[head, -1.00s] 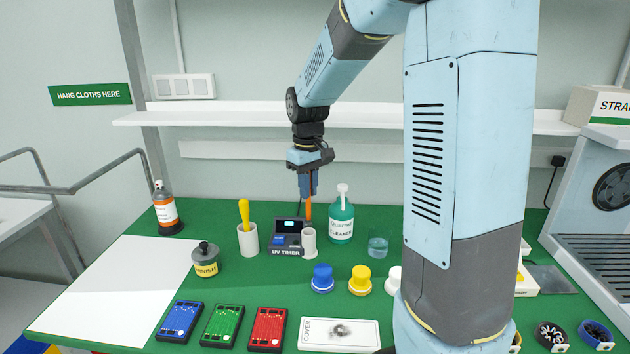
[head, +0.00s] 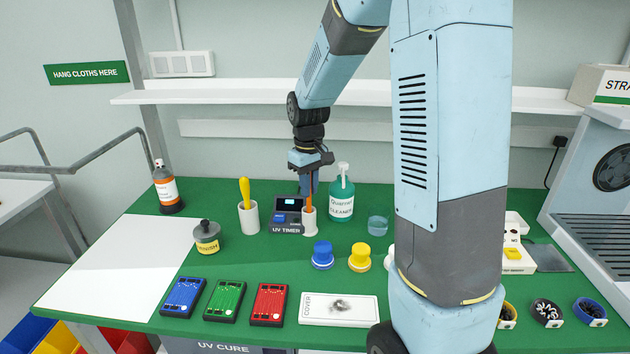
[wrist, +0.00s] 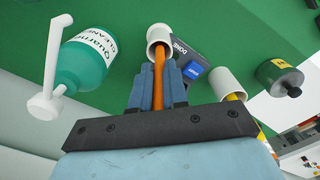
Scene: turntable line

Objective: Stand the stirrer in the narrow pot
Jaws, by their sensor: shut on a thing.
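The stirrer is a thin orange rod (head: 309,201), held upright in my gripper (head: 309,188). The fingers are shut on its upper part, as the wrist view (wrist: 158,88) also shows. The narrow pot is a slim white cylinder (head: 310,225) on the green table, directly below my gripper. The stirrer's lower end passes into the pot's mouth, also seen at the pot in the wrist view (wrist: 160,33). Its tip is hidden inside, so I cannot tell whether it touches the bottom.
The UV timer (head: 285,216) stands close to the pot's left, and a green cleaner bottle (head: 341,205) to its right. A wider white pot (head: 249,219) holds a yellow-handled tool. Blue (head: 322,256) and yellow (head: 360,258) knobs stand in front.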

